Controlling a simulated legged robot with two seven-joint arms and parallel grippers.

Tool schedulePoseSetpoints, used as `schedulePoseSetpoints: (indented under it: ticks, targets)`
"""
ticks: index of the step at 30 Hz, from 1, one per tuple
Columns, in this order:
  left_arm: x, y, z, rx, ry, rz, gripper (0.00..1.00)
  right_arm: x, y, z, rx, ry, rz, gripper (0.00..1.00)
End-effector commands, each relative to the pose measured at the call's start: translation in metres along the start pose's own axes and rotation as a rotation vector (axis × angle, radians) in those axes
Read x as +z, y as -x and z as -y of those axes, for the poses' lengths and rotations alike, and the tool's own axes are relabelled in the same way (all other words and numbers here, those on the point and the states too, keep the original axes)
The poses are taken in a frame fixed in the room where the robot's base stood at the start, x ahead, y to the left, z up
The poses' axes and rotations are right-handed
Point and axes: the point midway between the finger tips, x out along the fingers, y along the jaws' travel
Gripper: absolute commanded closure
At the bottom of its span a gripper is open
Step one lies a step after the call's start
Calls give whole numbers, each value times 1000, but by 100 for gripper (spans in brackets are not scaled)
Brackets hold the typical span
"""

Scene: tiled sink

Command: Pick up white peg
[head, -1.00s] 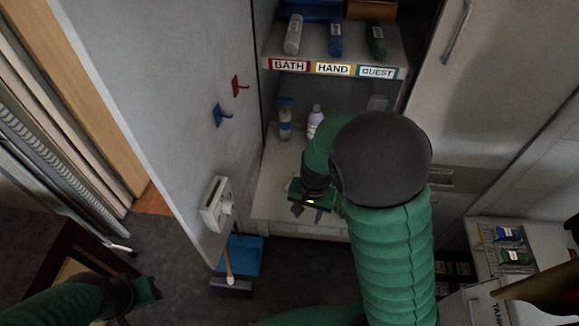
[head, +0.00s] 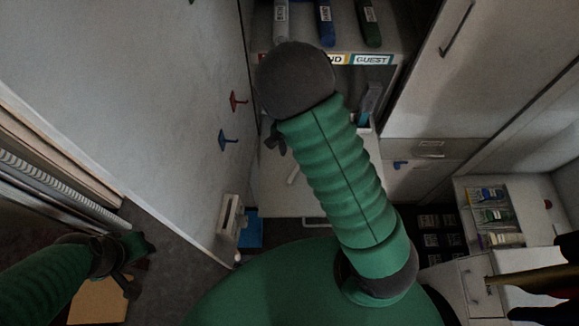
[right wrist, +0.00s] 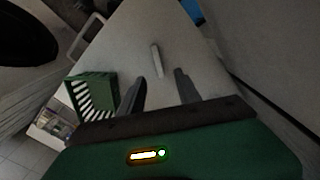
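The white peg (head: 292,175) is a small pale cylinder lying on the white lower shelf (head: 285,203) in the head view, just left of my right forearm. It also shows in the right wrist view (right wrist: 157,60), beyond and between my right fingertips, with no finger touching it. My right gripper (head: 274,139) is partly hidden by my arm in the head view. In the right wrist view its two fingers (right wrist: 158,79) are apart and empty. My left gripper (head: 134,266) is at the lower left, away from the shelf; its finger opening is unclear.
An upper shelf with labels and bottles (head: 325,22) is above the peg. A green slatted basket (right wrist: 93,93) is left of the fingers in the right wrist view.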

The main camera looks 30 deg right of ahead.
Motion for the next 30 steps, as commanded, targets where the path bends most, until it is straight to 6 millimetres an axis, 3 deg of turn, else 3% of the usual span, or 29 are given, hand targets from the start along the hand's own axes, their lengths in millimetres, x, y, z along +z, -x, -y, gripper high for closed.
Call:
schedulePoseSetpoints:
  ticks: [6, 14, 19, 28, 30]
  targets:
    - [-1, 3, 0, 0, -1, 0, 64, -3, -58, 4, 9, -1, 5, 60]
    - [-3, 10, 0, 0, -1, 0, 64, -5, -88, 3, 7, -2, 4, 60]
    - [-5, 20, 0, 0, 0, -1, 64, -8, -118, -1, 6, -2, 3, 60]
    - [-5, 19, 0, 0, 0, 0, 64, -9, -130, 2, 4, 1, 1, 60]
    - [-5, 19, 0, 0, -1, 0, 64, -9, -130, 2, 5, 1, 1, 69]
